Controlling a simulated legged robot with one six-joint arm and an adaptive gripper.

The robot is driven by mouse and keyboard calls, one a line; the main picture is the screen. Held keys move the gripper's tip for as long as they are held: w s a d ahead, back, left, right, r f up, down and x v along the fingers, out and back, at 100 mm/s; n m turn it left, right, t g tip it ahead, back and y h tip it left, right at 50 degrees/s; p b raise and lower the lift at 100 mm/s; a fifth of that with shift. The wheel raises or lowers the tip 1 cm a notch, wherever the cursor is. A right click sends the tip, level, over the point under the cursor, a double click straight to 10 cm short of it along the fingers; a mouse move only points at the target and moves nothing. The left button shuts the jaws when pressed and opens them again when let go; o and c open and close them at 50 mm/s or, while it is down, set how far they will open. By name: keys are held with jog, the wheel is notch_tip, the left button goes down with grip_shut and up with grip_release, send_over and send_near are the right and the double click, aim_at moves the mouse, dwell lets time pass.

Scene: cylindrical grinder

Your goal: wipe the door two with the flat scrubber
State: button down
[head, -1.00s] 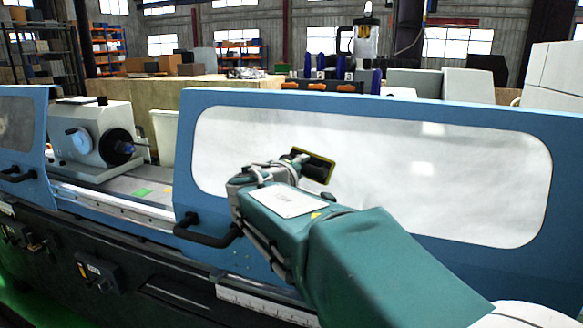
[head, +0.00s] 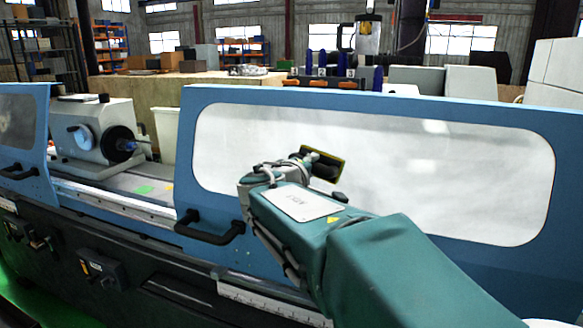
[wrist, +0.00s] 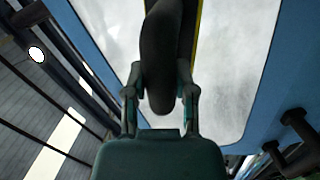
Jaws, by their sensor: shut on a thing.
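A large blue door (head: 400,108) with a cloudy, smudged window (head: 440,170) fills the right of the head view. A black handle (head: 208,230) sits at its lower left. My gripper (wrist: 161,85) is shut on the dark handle of the flat scrubber (head: 325,166), which has a yellow edge. The scrubber is in front of the window's middle in the head view; I cannot tell whether it touches the pane. In the wrist view, the scrubber's handle (wrist: 160,50) lies between my fingers and hides most of its pad.
A second blue door (head: 38,150) with a dark handle stands at the left edge. Between the doors, the grinder's pale headstock (head: 95,130) and bed lie open. Black control boxes (head: 100,270) stick out below. A wooden partition stands behind.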

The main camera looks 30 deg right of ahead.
jog(key=w+a, duration=0.4)
jog(key=w, duration=0.1)
jog(key=shift+w, duration=0.15)
dwell(0.5)
jog(key=r+v, duration=0.1)
jog(key=v, duration=0.5)
dwell(0.4)
jog(key=shift+r, duration=0.1)
jog(key=shift+r+v, duration=0.1)
jog(key=shift+v, duration=0.6)
jog(key=shift+r+v, duration=0.15)
jog(key=shift+v, duration=0.55)
jog(key=shift+d, duration=0.15)
